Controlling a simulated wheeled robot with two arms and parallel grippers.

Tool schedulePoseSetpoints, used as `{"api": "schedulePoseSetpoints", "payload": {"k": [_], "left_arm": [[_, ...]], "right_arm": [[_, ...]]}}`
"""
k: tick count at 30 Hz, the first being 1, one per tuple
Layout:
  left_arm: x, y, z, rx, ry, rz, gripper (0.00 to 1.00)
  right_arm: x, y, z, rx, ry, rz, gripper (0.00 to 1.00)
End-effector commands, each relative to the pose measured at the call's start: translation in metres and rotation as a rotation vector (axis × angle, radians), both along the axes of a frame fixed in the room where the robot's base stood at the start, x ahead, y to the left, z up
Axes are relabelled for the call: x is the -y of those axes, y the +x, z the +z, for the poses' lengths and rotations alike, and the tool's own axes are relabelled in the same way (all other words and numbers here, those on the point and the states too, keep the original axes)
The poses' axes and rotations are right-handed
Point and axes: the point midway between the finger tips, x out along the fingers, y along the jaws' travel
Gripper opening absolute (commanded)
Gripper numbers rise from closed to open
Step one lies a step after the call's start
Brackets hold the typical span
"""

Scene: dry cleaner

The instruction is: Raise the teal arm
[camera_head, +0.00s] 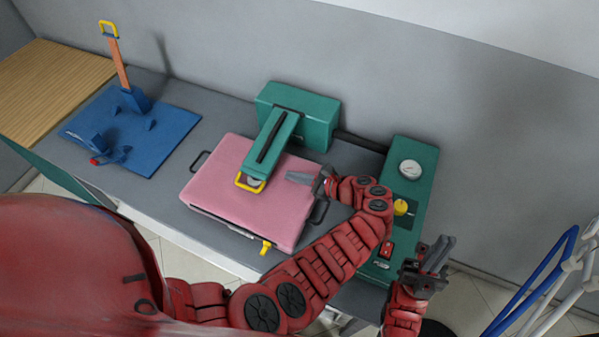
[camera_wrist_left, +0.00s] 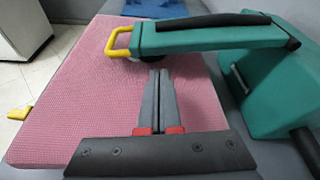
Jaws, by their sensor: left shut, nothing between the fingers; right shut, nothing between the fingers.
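The teal arm (camera_head: 274,145) reaches forward from its teal housing (camera_head: 305,110) and lies low over the pink padded board (camera_head: 215,178). A yellow loop handle (camera_head: 243,187) is at its front end. In the left wrist view, the teal arm (camera_wrist_left: 205,38) runs across the top, with the yellow handle (camera_wrist_left: 113,42) at its left end. My left gripper (camera_head: 290,176) is shut and empty, just right of the handle; its fingertips (camera_wrist_left: 158,72) point toward the arm, apart from the handle. My right gripper (camera_head: 448,245) is shut and empty, right of the teal control box.
The teal control box (camera_head: 413,185) carries a gauge, yellow knob and red switch. A blue board (camera_head: 170,125) with an upright orange lever (camera_head: 121,70) stands at left. Blue and white tubes (camera_head: 535,285) are at far right. The grey wall is close behind.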

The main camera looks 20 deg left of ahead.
Motion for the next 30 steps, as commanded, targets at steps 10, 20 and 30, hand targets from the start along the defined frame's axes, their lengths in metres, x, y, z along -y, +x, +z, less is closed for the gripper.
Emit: {"api": "schedulePoseSetpoints", "payload": {"k": [10, 20, 30], "left_arm": [[-0.049, 0.01, -0.017, -0.002, 0.001, 0.0, 0.0], [-0.056, 0.011, -0.02, -0.002, 0.001, 0.0, 0.0], [-0.056, 0.013, -0.019, -0.01, 0.002, 0.0, 0.0]], "right_arm": [[0.0, 0.0, 0.008, 0.0, 0.0, 0.0, 0.0], [0.0, 0.0, 0.008, 0.0, 0.0, 0.0, 0.0], [0.0, 0.0, 0.005, 0.0, 0.0, 0.0, 0.0]]}}
